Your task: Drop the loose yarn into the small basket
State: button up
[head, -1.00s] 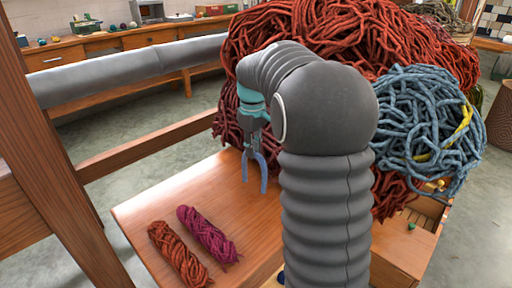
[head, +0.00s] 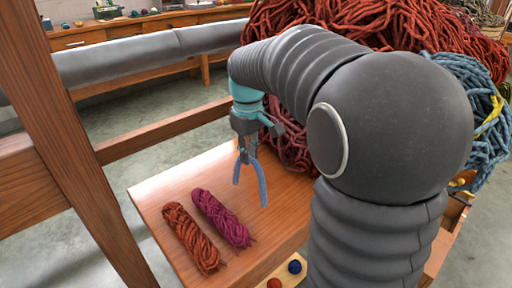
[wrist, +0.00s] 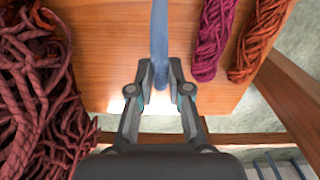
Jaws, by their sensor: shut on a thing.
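My gripper (head: 245,156) is shut on a blue-grey strand of loose yarn (head: 263,186). The strand is bent over in the jaws, with its two ends hanging down above the wooden table (head: 155,190). In the wrist view the same yarn (wrist: 159,40) runs up from between the fingertips (wrist: 159,92). A magenta skein (head: 222,218) and an orange-red skein (head: 191,238) lie side by side on the table, in front of my gripper. I cannot make out a small basket for certain in these views.
A large heap of thick red yarn (head: 400,30) stands behind my arm, with a blue yarn bundle (head: 470,80) at right. Two small balls, red (head: 274,284) and dark blue (head: 294,266), sit at the bottom. A wooden post (head: 75,130) stands at left.

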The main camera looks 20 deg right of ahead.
jog(key=s+a, duration=1.2)
jog(key=a, duration=0.4)
jog(key=s+a+r+p, duration=0.1)
jog(key=s+a, duration=1.2)
jog(key=a, duration=0.3)
jog(key=s+a+r, duration=0.1)
jog(key=s+a, duration=1.2)
jog(key=a, duration=0.3)
jog(key=shift+s+a+r+p, duration=0.15)
jog(key=shift+a+p, duration=0.2)
dwell(0.3)
notch_tip(320, 180, down, 36)
jog(key=b, duration=1.5)
dwell(0.7)
